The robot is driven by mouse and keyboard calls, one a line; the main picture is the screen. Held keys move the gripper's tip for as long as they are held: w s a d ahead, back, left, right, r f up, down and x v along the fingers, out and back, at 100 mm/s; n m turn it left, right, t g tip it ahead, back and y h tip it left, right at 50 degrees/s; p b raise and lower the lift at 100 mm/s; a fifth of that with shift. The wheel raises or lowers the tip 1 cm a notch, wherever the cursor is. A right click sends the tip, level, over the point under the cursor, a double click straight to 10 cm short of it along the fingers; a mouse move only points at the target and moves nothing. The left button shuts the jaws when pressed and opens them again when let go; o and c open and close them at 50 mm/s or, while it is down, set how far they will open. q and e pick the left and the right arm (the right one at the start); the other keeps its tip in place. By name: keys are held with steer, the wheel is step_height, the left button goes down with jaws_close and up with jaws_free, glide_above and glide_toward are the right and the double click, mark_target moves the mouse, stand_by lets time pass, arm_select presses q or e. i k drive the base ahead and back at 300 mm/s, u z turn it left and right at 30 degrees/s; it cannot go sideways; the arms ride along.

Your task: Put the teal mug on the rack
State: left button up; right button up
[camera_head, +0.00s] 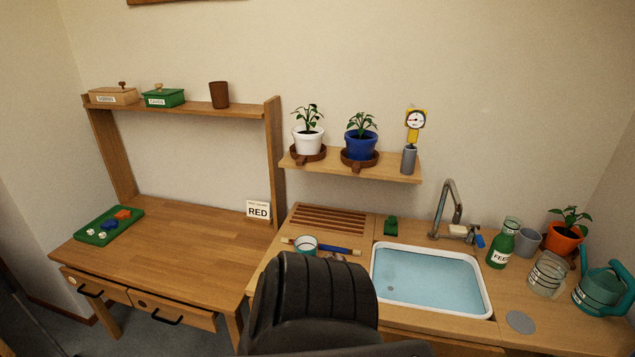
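The teal mug (305,245) stands on the wooden counter left of the sink, with its open top and pale inside showing. A dark shape in the foreground comes up close in front of it; I cannot see whether the mug's lower part is hidden. The slatted wooden rack (328,219) lies flat on the counter behind the mug, near the wall, and nothing stands on it. Neither of my grippers shows in the head view.
A brush-like stick with a blue part (335,249) lies beside the mug. The water-filled sink (430,278) and faucet (450,210) are to the right. A shelf with potted plants (350,164) hangs above the rack. The desk (180,245) is mostly clear.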

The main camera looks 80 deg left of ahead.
mark_target(315, 217)
steer(key=i, duration=0.9)
steer(key=u, duration=1.75)
